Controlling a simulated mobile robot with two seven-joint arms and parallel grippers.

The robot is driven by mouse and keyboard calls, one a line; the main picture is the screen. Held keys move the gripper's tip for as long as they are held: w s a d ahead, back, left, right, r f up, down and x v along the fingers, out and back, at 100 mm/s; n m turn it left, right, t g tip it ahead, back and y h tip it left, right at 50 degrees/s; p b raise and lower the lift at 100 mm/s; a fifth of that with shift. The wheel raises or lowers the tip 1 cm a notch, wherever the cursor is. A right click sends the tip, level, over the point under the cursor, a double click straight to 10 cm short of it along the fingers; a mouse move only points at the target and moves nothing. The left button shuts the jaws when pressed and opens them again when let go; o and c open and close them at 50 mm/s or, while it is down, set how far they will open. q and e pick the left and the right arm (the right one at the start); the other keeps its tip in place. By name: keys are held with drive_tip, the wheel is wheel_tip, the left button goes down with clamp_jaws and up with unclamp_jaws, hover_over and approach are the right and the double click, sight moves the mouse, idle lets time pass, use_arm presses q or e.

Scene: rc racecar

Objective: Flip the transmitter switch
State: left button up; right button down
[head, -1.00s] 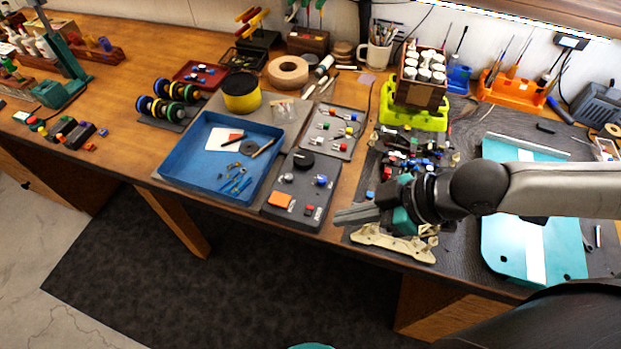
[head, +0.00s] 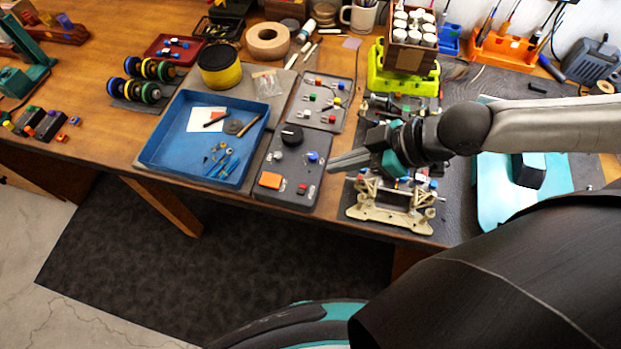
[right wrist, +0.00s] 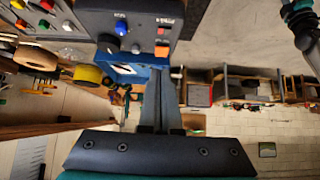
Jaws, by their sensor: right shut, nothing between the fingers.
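The transmitter appears to be the dark grey control box (head: 268,192) at the table's front edge. It carries a black knob (head: 292,135), a blue knob (head: 313,157), an orange block (head: 270,180) and a small red switch (head: 302,188). My right gripper (head: 332,165) is shut and empty, its tips at the box's right side in the head view. In the right wrist view the shut fingers (right wrist: 160,76) point up toward the box (right wrist: 145,22), near its orange part (right wrist: 162,50). I cannot tell whether they touch it. My left gripper is not in view.
A blue tray (head: 160,160) stands left of the box, and a second grey panel (head: 318,118) behind it. A lime-green stand (head: 378,75) holds a wooden box of jars. Open floor lies before the table.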

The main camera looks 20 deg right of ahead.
hover_over(302, 189)
drive_tip(key=d, duration=0.2)
drive_tip(key=f, duration=0.5)
drive_tip(key=shift+s+a+f, duration=0.1)
drive_tip(key=shift+s, duration=0.2)
wheel_tip(302, 189, down, 3)
drive_tip(key=shift+f+b, duration=0.15)
drive_tip(key=shift+b, duration=0.2)
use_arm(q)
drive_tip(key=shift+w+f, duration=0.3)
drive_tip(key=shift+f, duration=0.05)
use_arm(e)
drive_tip(key=shift+f, duration=0.45)
